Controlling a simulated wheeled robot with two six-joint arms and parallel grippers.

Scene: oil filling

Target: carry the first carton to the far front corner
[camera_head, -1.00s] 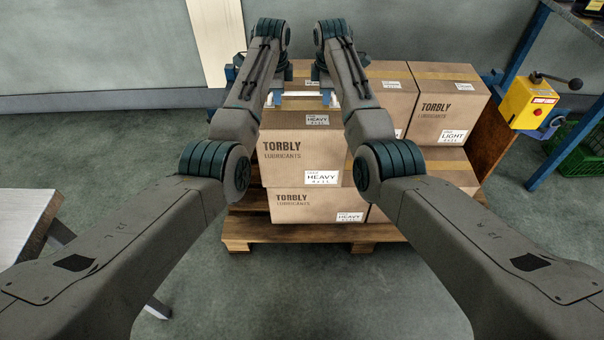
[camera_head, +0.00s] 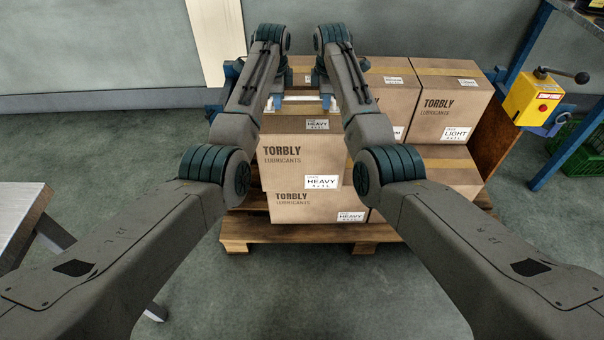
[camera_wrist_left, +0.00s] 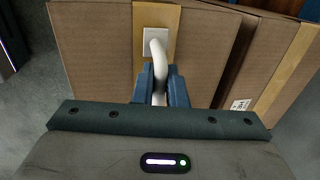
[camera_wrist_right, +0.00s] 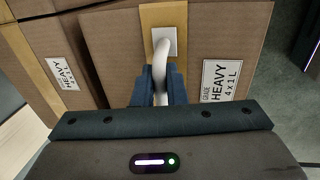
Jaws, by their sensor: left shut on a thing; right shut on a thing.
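The first carton, a brown TORBLY box marked HEAVY (camera_head: 300,168), is at the front left of the stack's upper layer. Its front face overlaps the top of the front face of the lower carton (camera_head: 292,209). My left gripper (camera_head: 277,102) is shut on a white handle (camera_wrist_left: 158,62) on a taped carton face. My right gripper (camera_head: 326,102) is shut on another white handle (camera_wrist_right: 160,62), beside a HEAVY label (camera_wrist_right: 220,82). The forearms partly hide the carton's sides. Whether it is clear of the carton below cannot be told.
Other cartons, one marked LIGHT (camera_head: 450,112), stand close at right on the wooden pallet (camera_head: 300,236). A yellow control box (camera_head: 533,98) on a blue frame is further right. A grey metal table (camera_head: 22,215) is at left. Floor in front of the pallet is clear.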

